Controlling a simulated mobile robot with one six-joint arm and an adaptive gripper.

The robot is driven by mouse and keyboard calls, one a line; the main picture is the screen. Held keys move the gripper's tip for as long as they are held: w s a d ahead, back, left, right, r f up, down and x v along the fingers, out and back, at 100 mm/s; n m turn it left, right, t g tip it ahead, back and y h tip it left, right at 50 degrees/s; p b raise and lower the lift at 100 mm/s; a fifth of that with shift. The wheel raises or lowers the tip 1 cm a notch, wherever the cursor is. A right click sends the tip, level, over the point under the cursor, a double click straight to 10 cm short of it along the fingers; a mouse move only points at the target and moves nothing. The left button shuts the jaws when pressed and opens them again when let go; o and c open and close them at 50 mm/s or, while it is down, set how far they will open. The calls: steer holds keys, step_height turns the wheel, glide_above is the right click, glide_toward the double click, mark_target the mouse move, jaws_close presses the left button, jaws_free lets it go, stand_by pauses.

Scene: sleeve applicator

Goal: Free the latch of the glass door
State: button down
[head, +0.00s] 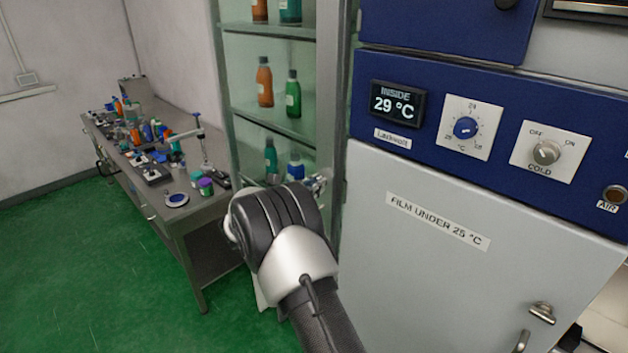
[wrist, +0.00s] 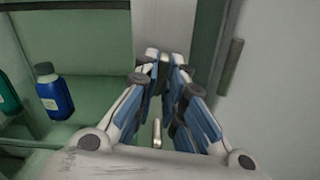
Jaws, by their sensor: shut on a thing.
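The glass door (head: 275,95) belongs to a tall cabinet left of the blue and grey machine, and bottles show through it on the shelves. In the wrist view, my gripper (wrist: 165,60) is at the door's upright metal frame (wrist: 160,22). Its fingertips are closed on the small latch (wrist: 164,57), which is mostly covered by them. A short bright metal pin (wrist: 157,132) shows between the fingers, nearer the camera. In the head view, my wrist hides most of the gripper, and only a bit of metal shows beside the frame. I cannot tell how the latch is turned.
A blue bottle (wrist: 54,92) stands inside the cabinet, left of my gripper. The grey machine (head: 440,260) with a 29 °C display (head: 397,104) is close on the right. A cluttered bench (head: 185,215) stands at left. The green floor (head: 85,270) in front of it is clear.

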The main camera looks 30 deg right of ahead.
steer(key=shift+n+p, duration=0.6)
steer(key=shift+n, duration=0.5)
steer(key=c, duration=1.7)
jaws_free()
steer(key=v, duration=1.2)
